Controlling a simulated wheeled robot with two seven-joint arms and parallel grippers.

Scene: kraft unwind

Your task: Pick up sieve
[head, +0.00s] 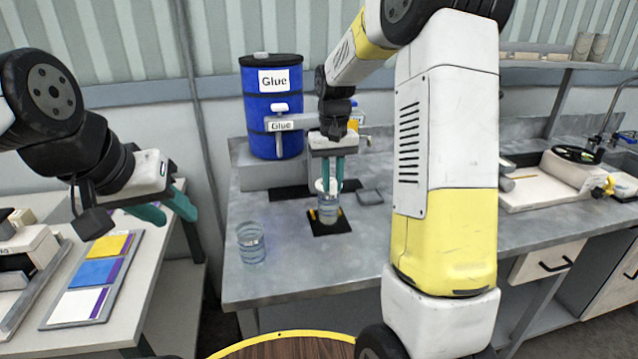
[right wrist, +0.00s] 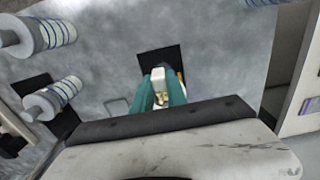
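In the right wrist view the teal fingers (right wrist: 160,82) stand on either side of a white piece (right wrist: 158,76) with a gold-coloured part. I cannot tell whether they press on it. My left gripper (head: 165,212) is open and empty, beside the left table, away from the bench.
A similar striped cylinder (head: 251,244) stands near the bench's left front. Two more, (right wrist: 52,35) and (right wrist: 62,92), show in the right wrist view. A blue glue drum (head: 258,110) stands behind. A small grey tray (head: 370,197) lies right of the mat.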

